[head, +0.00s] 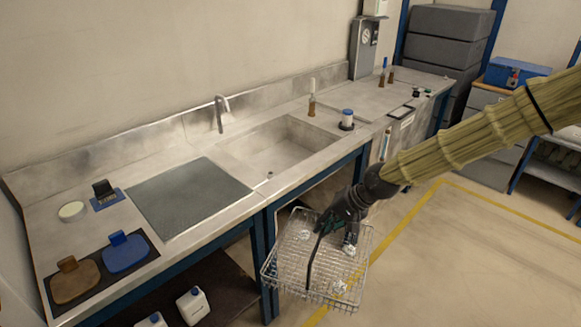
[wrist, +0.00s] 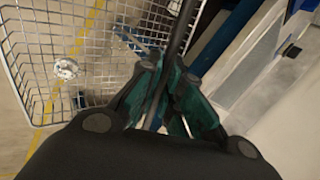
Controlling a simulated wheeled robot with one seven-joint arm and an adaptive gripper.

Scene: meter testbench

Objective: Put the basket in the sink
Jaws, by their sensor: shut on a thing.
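The wire basket (head: 292,262) hangs in the air in front of the bench, off its front edge and below the counter top. It holds a few small shiny parts. My gripper (head: 330,226) is shut on the basket, at a dark handle over its middle. In the wrist view the fingers (wrist: 165,95) close around a thin dark bar, with the basket mesh (wrist: 50,50) to the left. The exact contact is partly hidden by the fingers. The sink (head: 283,146) is an empty grey basin in the counter, behind and above the basket, with a faucet (head: 220,112) at its back left.
A dark mat (head: 188,197) lies left of the sink. Brown and blue pads (head: 125,252) are at the far left. A brush (head: 312,105) and blue-capped jar (head: 347,120) stand right of the sink. The blue bench frame (head: 265,255) is close to the basket. Floor is open to the right.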

